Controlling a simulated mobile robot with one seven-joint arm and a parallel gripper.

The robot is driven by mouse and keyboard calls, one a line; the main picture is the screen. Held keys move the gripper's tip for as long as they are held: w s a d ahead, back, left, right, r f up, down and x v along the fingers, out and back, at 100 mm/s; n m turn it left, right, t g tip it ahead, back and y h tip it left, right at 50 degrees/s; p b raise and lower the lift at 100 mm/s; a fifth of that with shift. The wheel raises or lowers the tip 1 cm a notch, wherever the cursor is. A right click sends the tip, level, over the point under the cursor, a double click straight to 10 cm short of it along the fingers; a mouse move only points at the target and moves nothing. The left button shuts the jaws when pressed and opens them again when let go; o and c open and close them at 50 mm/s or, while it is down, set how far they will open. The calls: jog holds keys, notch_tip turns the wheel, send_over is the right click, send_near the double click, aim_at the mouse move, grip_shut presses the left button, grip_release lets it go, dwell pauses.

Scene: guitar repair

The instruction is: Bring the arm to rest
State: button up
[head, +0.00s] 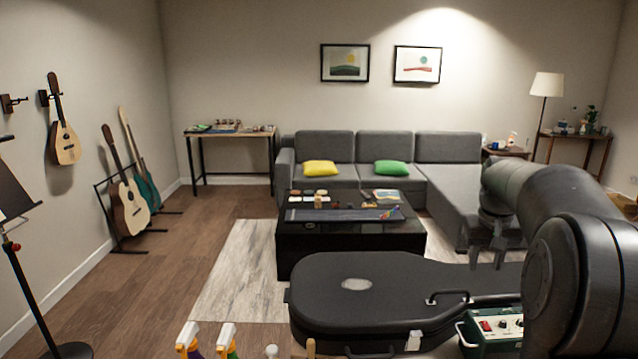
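My arm reaches in from the right edge, bent over in front of the grey sofa. My gripper (487,256) hangs at its end, pointing down. Its two dark fingers look apart, with nothing seen between them. In the picture it overlaps the sofa's long right part and sits above the neck end of the black guitar case (340,285). My forearm hides part of what lies at the right.
The case lies on a near surface, with a green device (492,330) and spray bottles (190,340) at the front. Beyond stand a black coffee table (350,242) with small items and a grey sofa (325,147). Guitars (128,205) stand at left.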

jog(key=s+a+r+n+t, duration=0.1)
jog(key=s+a+r+t, duration=0.15)
jog(key=s+a, duration=1.1)
jog(key=s+a+f+t, duration=0.1)
jog(key=s+a+f, duration=0.1)
jog(key=s+a, duration=0.2)
jog(key=s+a+f+y, duration=0.1)
jog(key=s+a+f, duration=0.2)
jog(key=s, duration=0.8)
jog(key=shift+a+f+n+t, duration=0.3)
jog(key=shift+a+n+t, duration=0.1)
jog(key=shift+a, duration=0.4)
